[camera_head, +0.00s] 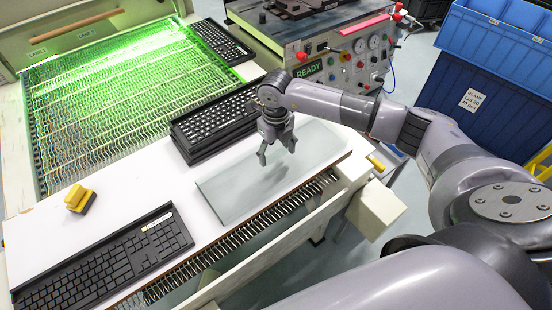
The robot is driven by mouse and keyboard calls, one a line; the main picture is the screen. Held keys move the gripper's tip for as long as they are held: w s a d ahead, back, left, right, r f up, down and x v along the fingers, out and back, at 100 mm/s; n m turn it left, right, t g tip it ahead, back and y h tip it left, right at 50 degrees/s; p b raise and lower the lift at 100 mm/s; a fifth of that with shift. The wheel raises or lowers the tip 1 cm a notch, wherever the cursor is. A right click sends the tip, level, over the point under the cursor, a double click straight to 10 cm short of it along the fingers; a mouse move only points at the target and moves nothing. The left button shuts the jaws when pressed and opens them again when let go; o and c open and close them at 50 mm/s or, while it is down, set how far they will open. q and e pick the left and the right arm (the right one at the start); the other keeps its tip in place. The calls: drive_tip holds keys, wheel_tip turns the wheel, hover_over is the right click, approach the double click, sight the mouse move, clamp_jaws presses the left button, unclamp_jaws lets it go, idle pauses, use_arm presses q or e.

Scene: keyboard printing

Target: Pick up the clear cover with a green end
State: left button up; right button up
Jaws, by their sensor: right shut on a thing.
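The clear cover (232,193) is a flat, greyish see-through sheet. It lies across the white table top near the front edge, to the right of the single keyboard. I cannot make out a green end on it. My right gripper (277,152) points down over the middle of the sheet. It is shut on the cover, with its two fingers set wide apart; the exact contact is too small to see. The cover looks flat, and I cannot tell whether it is lifted. My left gripper is not in view.
A stack of black keyboards (213,122) stands just behind the cover. A single keyboard (105,262) and a yellow block (79,199) lie to the left. A green-lit mesh conveyor (100,100) and a control panel with knobs (345,65) are behind. Blue bins (500,65) stand at right.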

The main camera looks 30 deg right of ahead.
sight(276, 153)
drive_tip(key=shift+r, duration=0.15)
wheel_tip(276, 153, up, 20)
drive_tip(key=b, duration=0.3)
drive_tip(key=shift+b, duration=0.35)
drive_tip(key=o, duration=0.7)
drive_tip(key=shift+c, duration=0.2)
drive_tip(key=c, duration=0.6)
drive_tip(key=shift+c, duration=0.4)
